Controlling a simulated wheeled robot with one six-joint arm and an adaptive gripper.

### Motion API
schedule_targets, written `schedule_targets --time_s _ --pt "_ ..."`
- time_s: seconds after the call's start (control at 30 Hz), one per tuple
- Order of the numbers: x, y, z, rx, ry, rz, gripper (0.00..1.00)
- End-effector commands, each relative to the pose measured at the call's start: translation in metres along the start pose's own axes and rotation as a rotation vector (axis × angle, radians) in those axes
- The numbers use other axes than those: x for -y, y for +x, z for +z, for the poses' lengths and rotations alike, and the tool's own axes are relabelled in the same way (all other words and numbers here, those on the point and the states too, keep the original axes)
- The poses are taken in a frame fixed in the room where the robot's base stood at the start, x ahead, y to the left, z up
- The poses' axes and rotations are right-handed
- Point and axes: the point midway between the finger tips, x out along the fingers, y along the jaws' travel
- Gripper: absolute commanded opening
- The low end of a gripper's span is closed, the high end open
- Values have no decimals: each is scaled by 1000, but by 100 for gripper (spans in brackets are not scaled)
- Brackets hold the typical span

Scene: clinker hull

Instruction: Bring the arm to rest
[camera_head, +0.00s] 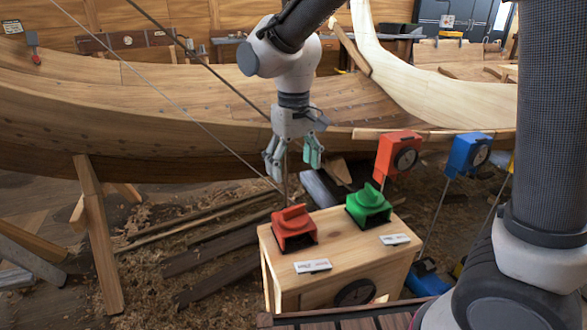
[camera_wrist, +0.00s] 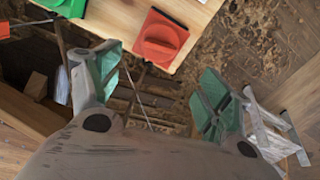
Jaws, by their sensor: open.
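My gripper (camera_head: 292,158) hangs down from the arm above the back edge of the wooden box, in front of the boat hull. Its green-padded fingers are apart with nothing between them. In the wrist view my gripper (camera_wrist: 160,90) also shows open, with floor and shavings behind the gap. The arm is bent, coming down from the top of the head view. A red knob block (camera_head: 294,228) and a green knob block (camera_head: 368,205) sit on the wooden box (camera_head: 335,240), apart from the fingers. The red block also shows in the wrist view (camera_wrist: 161,38).
The clinker hull (camera_head: 180,120) runs close behind my gripper. A red box (camera_head: 398,152) and a blue box (camera_head: 468,155) stand on thin poles at the right. Thin lines cross near the gripper. A wooden prop (camera_head: 97,235) stands left. Planks and shavings cover the floor.

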Motion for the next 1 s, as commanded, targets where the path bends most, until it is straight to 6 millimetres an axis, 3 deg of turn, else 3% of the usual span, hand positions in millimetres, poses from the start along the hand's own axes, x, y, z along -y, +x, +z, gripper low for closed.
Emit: schedule_targets --time_s 0.17,0.27,0.37,0.57,0.7,0.9,1.0 --pt "0 0 1 3 -26 1 79" --pt "-6 12 22 54 -80 11 79" --pt "-27 1 55 57 -102 10 79" --pt "-95 -36 127 -20 -5 -2 79" --pt "-140 -57 189 -116 129 5 79" --pt "-177 -77 260 -271 346 46 79" --pt "-188 -89 278 -338 426 72 79"
